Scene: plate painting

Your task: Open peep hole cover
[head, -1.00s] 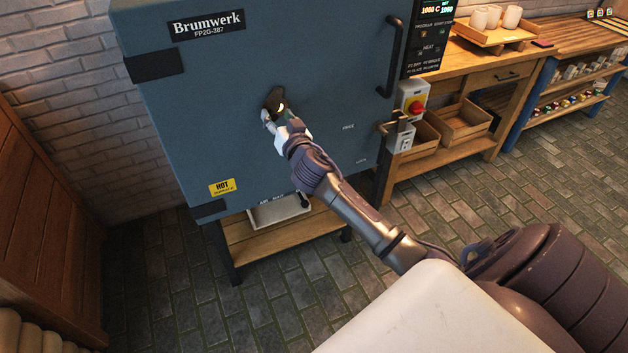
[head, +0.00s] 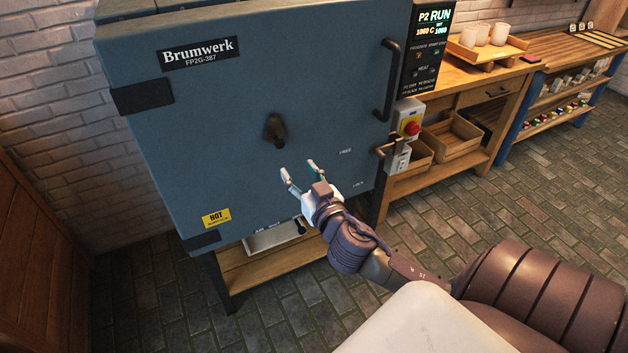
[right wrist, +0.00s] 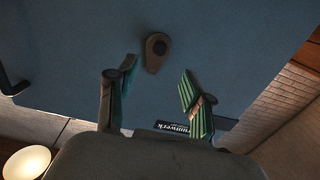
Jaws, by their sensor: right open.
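The peep hole cover (head: 276,132) is a small dark tapered flap with a round knob on the blue kiln door (head: 230,100). It hangs with its wide end down, and no glow shows around it. The right wrist view shows it upside down (right wrist: 153,64), beyond the fingertips. My right gripper (head: 299,168) is open and empty, below and a little right of the cover in the head view, apart from it. Its green-padded fingers also show in the right wrist view (right wrist: 158,72). My left gripper is not in view.
A door handle (head: 390,80) and a switch box with a red knob (head: 410,128) are on the kiln's right side. A wooden bench with cups (head: 478,35) stands beyond it. The door face around the cover is clear.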

